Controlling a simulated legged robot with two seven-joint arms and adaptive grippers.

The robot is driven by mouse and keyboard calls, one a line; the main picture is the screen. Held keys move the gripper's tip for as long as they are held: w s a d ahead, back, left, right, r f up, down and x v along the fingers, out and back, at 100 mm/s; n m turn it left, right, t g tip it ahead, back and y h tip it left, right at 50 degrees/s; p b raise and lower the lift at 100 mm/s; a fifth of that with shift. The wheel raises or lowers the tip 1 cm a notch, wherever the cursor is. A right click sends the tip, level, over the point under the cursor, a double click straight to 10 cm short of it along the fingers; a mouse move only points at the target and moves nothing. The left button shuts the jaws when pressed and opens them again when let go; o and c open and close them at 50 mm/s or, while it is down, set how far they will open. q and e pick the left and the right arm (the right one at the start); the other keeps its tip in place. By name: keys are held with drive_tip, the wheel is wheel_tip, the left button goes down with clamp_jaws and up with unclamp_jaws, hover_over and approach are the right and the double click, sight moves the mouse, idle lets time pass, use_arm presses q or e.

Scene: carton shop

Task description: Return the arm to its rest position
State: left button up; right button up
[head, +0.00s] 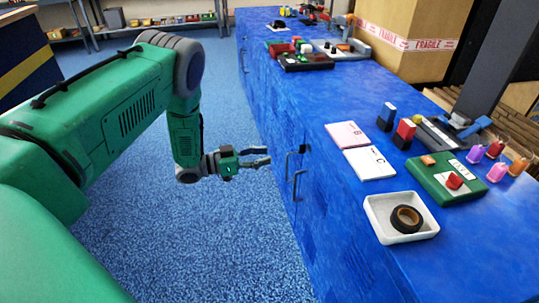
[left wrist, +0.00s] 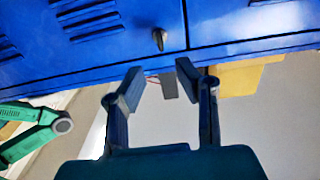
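My left arm (head: 120,105) comes in from the left, bent down at the elbow. My left gripper (head: 267,155) is in front of the blue cabinet (head: 275,140), below its top and close to the dark door handles (head: 299,178). In the left wrist view the two fingers of the left gripper (left wrist: 158,82) stand apart with nothing held between them. The blue cabinet front (left wrist: 120,30) and a handle (left wrist: 158,39) lie beyond the fingertips. My right gripper is in neither view.
On the cabinet top are a white tray (head: 376,211) with a tape roll (head: 406,219), a green box (head: 425,180), cards (head: 368,163) and small bottles (head: 497,172). A carton (head: 420,50) stands behind. The blue floor (head: 210,240) left of the cabinet is clear.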

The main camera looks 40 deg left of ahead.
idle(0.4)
use_arm(q)
drive_tip(key=s+d+f+n+g+y+p, duration=0.4)
drive_tip(key=s+d+f+n+y+p, duration=0.15)
drive_tip(key=s+d+f+y, duration=0.3)
drive_tip(key=s+d+r+n+g+y+p, duration=0.1)
drive_tip(key=s+g, duration=0.3)
drive_tip(key=s, duration=0.8)
drive_tip(key=s+r+n+g+y+p, duration=0.1)
drive_tip(key=s+g, duration=0.3)
drive_tip(key=s, duration=0.9)
drive_tip(key=shift+s+d+r+g+y, duration=0.2)
drive_tip(key=shift+d+r+g+y, duration=0.2)
drive_tip(key=shift+r+y, duration=0.4)
